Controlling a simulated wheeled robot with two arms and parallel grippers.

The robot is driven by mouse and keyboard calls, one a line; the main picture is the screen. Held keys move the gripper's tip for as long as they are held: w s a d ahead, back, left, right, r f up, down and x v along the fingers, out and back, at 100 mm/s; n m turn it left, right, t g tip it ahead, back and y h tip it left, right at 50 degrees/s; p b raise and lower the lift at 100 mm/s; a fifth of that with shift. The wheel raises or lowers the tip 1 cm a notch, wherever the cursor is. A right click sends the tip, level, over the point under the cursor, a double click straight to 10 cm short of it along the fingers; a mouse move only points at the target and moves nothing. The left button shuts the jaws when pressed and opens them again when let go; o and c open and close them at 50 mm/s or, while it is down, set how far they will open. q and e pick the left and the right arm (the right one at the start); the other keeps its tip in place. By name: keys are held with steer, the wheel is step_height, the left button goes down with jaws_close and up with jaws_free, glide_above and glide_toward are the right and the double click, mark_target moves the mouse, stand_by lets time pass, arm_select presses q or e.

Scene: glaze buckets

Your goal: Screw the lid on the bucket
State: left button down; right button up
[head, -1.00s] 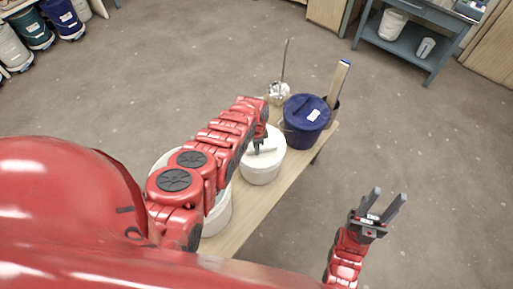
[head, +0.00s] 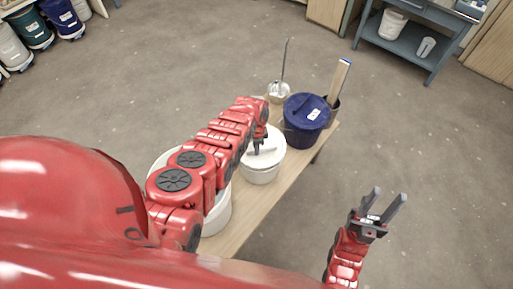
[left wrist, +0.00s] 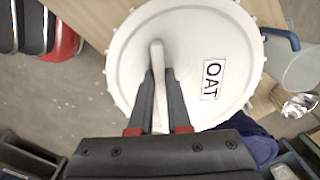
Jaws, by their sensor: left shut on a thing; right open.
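The white lid (head: 272,156) lies on top of the white bucket (head: 260,176) on the wooden bench. In the left wrist view the lid (left wrist: 225,45) is round with a notched rim, a raised bar handle (left wrist: 157,52) and a label reading OAT. My left gripper (head: 259,149) is shut on the lid's handle from above, and its two fingers (left wrist: 158,78) lie on either side of the bar. The bucket is hidden under the lid in the wrist view, and I cannot tell how far the lid is turned. My right gripper (head: 385,205) is open and empty, right of the bench.
A blue lidded bucket (head: 303,133) stands just beyond the white one. Behind it are a metal pot (head: 279,93) with a rod and a container holding a wooden paddle (head: 339,80). A large white tub (head: 219,215) stands nearer, partly behind my left arm. The floor right of the bench is clear.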

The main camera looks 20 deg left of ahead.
arm_select(q)
steer(key=shift+f, duration=0.15)
steer(key=shift+c, duration=1.6)
jaws_free()
steer(key=shift+r, duration=0.2)
step_height(320, 180, up, 7)
steer(key=p, duration=0.7)
steer(key=shift+f, duration=0.1)
